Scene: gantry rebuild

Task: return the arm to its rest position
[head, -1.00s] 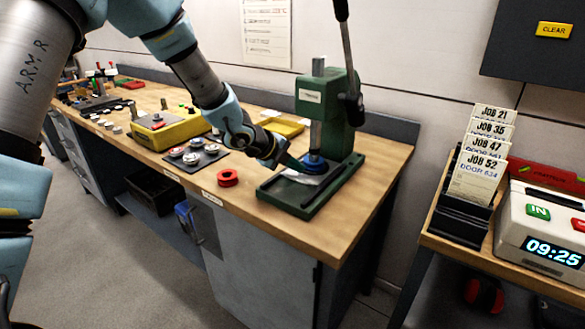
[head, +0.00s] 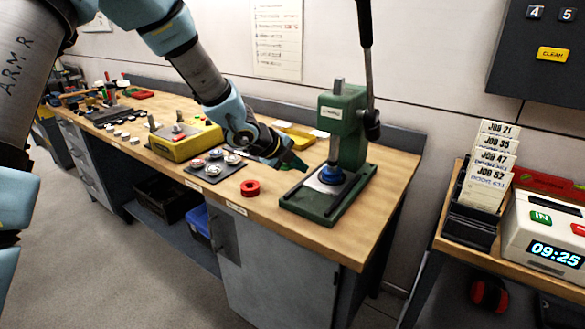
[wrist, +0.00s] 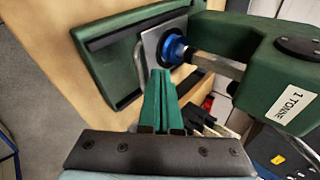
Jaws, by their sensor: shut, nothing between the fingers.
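My gripper (head: 294,163) reaches over the wooden bench from the left, just left of the green press. In the wrist view its two green fingers (wrist: 159,85) are together with nothing between them. They point toward the press base (wrist: 110,65) and appear clear of it. The arm press (head: 342,135) stands on the bench with its lever raised. A blue round part (head: 331,174) sits under its ram on a metal plate, and it also shows in the wrist view (wrist: 174,50).
A red ring (head: 250,188), a dark mat with several round parts (head: 194,183) and a yellow box (head: 180,148) lie left of the press. A side table at right holds a card rack (head: 470,222) and a clock (head: 550,245). Bare bench lies before the press.

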